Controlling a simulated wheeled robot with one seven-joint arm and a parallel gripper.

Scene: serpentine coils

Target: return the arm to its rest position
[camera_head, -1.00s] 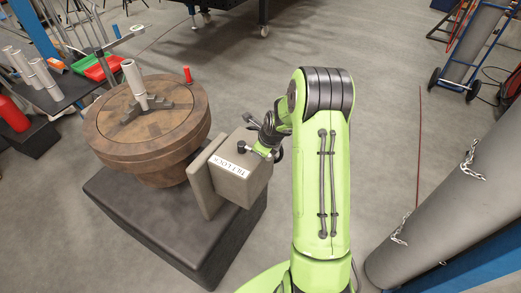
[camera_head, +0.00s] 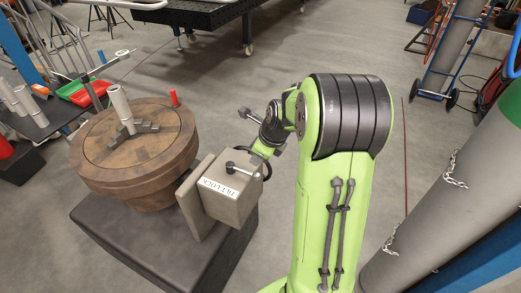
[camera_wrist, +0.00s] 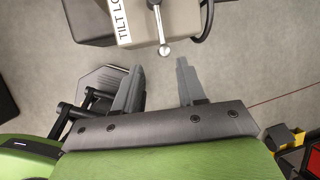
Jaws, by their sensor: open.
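My green arm stands right of centre in the head view, bent at a dark ribbed joint. Its far end lies behind that joint, beside the tilt lock box (camera_head: 233,186), and the fingers are hard to make out there. In the wrist view my gripper (camera_wrist: 158,88) shows two grey fingers spread apart with nothing between them, over bare floor. The tilt lock box also shows in the wrist view (camera_wrist: 180,16), beyond the fingertips, with a silver-knobbed lever (camera_wrist: 159,30) pointing down toward the gap. The fingers look apart from it.
A round brown turntable (camera_head: 90,158) holds an upright grey tube (camera_head: 121,106) and a red piece (camera_head: 173,97), on a dark plinth (camera_head: 125,245). A grey cylinder with chains (camera_head: 440,195) stands close at right. A black table (camera_head: 195,14) is behind. Floor between is clear.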

